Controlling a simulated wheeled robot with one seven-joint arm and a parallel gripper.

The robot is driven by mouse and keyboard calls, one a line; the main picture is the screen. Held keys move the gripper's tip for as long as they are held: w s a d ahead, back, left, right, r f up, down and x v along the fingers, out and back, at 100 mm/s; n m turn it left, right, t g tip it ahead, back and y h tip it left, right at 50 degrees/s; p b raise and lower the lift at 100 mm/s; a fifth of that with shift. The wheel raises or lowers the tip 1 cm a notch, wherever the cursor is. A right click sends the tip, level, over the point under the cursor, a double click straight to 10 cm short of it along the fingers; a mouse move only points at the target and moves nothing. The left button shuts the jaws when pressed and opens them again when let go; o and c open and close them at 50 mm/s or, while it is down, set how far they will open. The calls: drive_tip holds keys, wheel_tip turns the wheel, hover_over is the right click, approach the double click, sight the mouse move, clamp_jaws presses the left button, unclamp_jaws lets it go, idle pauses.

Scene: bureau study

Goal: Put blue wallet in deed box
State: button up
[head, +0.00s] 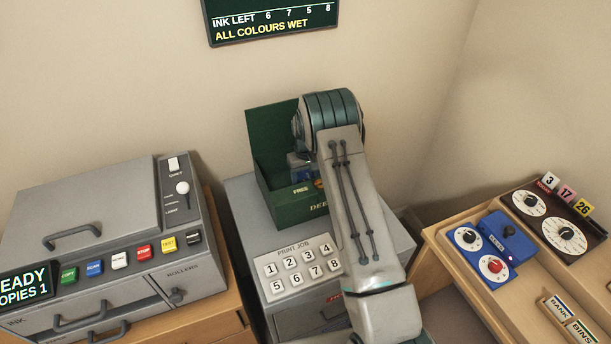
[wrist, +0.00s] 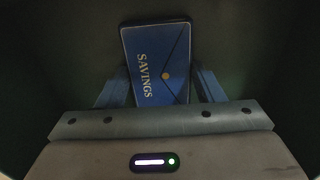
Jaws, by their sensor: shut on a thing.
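The blue wallet (wrist: 158,65), marked "SAVINGS" with a gold clasp dot, sits between the two blue fingers of my gripper (wrist: 160,85) in the wrist view. My gripper is shut on it. In the head view the green deed box (head: 288,212) stands on the grey cabinet behind the print-job keypad, its tall back panel upright. My gripper (head: 303,166) reaches down at the opening of the deed box. My arm hides the right part of the box, and I cannot make out the wallet clearly there. Dark surfaces surround the wallet in the wrist view.
The grey cabinet (head: 247,200) carries a numbered keypad (head: 298,268) in front of the box. A copier (head: 90,225) with coloured buttons stands at left. At right a wooden desk (head: 440,238) holds dial panels and a blue device (head: 493,250). A wall sign (head: 270,20) hangs above.

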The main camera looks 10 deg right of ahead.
drive_tip(key=shift+f, duration=0.2)
drive_tip(key=o, duration=1)
drive_tip(key=shift+r, duration=0.1)
